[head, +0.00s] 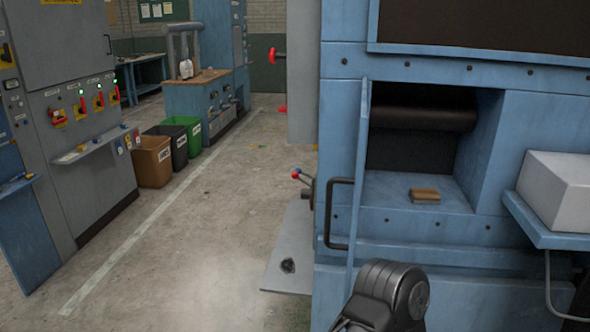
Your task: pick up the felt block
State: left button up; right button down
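A small brown block (425,195), likely the felt block, lies on the floor of an open recess in the blue machine (340,130) at the right. It lies flat, near the front part of the recess, and its top and front faces show. Neither gripper is in view. A dark rounded part at the bottom centre-right looks like a link of my own arm. It is below and in front of the recess, apart from the block.
A dark roller (425,117) spans the recess above the block. A narrow blue door (360,190) with a black handle (337,215) stands open at the recess's left edge. A white box (560,190) sits on a shelf at right.

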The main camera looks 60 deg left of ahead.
aim_at(418, 195)
jog(key=u, duration=1.1)
jog(key=i+j, duration=0.3)
jog(key=j, duration=0.2)
jog(key=i+j, duration=0.35)
jog(key=j, duration=0.15)
